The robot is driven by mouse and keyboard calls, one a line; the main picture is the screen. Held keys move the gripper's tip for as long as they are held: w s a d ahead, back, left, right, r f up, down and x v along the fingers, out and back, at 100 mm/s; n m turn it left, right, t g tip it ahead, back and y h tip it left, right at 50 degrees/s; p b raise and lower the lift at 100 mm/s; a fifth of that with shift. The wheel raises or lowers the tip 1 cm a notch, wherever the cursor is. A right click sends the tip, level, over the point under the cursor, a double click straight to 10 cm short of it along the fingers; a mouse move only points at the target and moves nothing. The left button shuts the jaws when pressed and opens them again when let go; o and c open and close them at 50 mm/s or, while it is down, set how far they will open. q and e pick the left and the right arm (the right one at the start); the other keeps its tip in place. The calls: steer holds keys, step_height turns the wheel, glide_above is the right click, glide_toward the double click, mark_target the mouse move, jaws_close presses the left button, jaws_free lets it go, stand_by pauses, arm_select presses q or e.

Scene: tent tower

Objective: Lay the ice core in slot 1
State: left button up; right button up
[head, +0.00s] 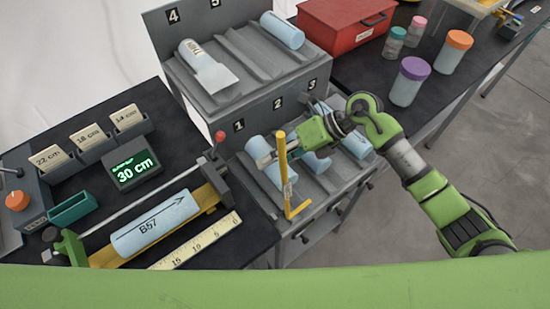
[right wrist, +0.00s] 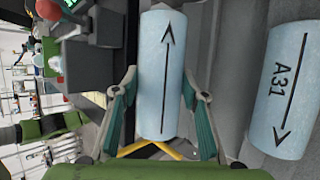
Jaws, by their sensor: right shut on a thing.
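My right gripper (head: 280,155) is at the front left of the grey lower rack (head: 318,196), by the label 1. In the right wrist view its teal-padded fingers (right wrist: 160,88) are shut on a pale blue ice core (right wrist: 158,48) with a black arrow. This core (head: 256,147) lines up with slot 1 in the head view. My gripper partly covers it, and I cannot tell whether it touches the slot floor. Another core, A31 (right wrist: 284,88), lies to its right in the wrist view. My left gripper is not in view.
Core B57 (head: 155,224) lies on the measuring bench at left, by a 30 cm display (head: 132,165). A yellow bracket (head: 284,165) stands at slot 1. The upper rack (head: 250,68) holds two cores. A red case (head: 345,22) and capped jars (head: 408,84) are at right.

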steer(key=shift+f+b, duration=0.5)
steer(key=shift+f, duration=0.35)
step_height(320, 180, down, 3)
steer(key=shift+r+b, duration=0.2)
steer(key=shift+b, duration=0.85)
steer(key=shift+f+b, duration=0.5)
steer(key=shift+f, duration=0.1)
steer(key=shift+s+f, duration=0.1)
steer(key=shift+f, duration=0.25)
steer(key=shift+s+d+f+b, duration=0.15)
steer(key=shift+s+f+b, duration=0.05)
steer(key=shift+f+b, duration=0.1)
steer(key=shift+s+f, duration=0.1)
steer(key=shift+f, duration=0.05)
steer(key=o, duration=1.4)
steer(key=shift+o, duration=0.6)
steer(key=shift+w+a+f, duration=0.1)
steer(key=shift+w+a, duration=0.1)
steer(key=shift+w, duration=0.1)
steer(key=shift+d, duration=0.1)
